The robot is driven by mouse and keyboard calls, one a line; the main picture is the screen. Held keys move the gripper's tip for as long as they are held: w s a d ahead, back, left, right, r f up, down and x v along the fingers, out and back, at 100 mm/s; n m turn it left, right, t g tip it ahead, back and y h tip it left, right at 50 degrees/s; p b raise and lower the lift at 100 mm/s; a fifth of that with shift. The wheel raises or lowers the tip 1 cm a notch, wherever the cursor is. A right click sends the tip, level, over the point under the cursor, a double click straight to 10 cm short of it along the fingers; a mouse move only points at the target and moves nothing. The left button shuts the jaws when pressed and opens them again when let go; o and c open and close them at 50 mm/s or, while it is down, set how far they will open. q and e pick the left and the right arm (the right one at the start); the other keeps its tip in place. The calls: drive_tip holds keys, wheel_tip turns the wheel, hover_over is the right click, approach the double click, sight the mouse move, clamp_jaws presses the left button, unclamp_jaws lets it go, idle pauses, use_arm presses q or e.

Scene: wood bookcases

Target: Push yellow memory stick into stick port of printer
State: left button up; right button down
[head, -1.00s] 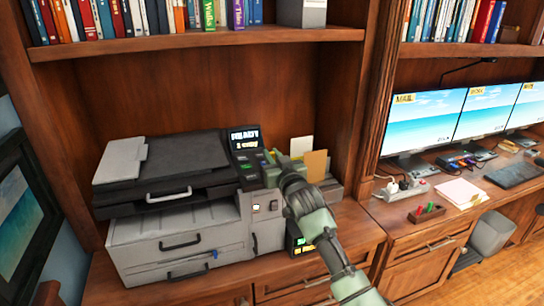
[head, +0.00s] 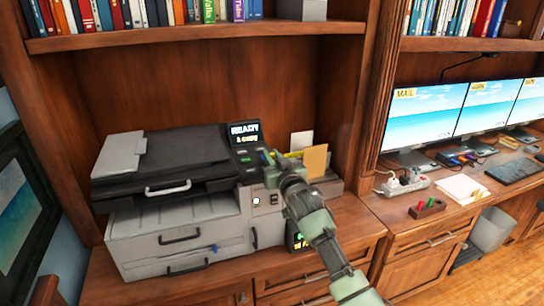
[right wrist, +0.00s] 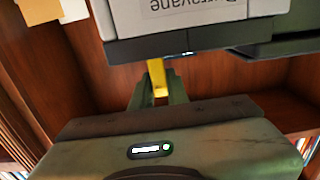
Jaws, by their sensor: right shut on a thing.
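The yellow memory stick (right wrist: 158,80) is upright in the right wrist view, between the two green fingers of my right gripper (right wrist: 158,95). The fingers are shut on it. Its far end meets the dark edge of the printer (right wrist: 200,42); whether it is inside a port I cannot tell. A small lit spot is on that edge, right of the stick. In the head view the printer (head: 185,225) stands on the wooden cabinet, and my right gripper (head: 270,160) is at its right side, by the control panel. The stick port is hidden there. My left gripper is not in view.
A tan card (head: 315,162) and a white card (head: 301,141) stand just right of my gripper. A shelf of books (head: 130,20) is above. A desk with monitors (head: 422,115) and a power strip (head: 405,184) is to the right.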

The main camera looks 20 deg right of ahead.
drive_tip(key=shift+f, duration=0.2)
drive_tip(key=c, duration=1.3)
unclamp_jaws()
drive_tip(key=shift+s, duration=0.1)
drive_tip(key=s+b, duration=0.1)
drive_tip(key=s, duration=0.6)
drive_tip(key=shift+s+b, duration=0.3)
drive_tip(key=shift+d, duration=0.1)
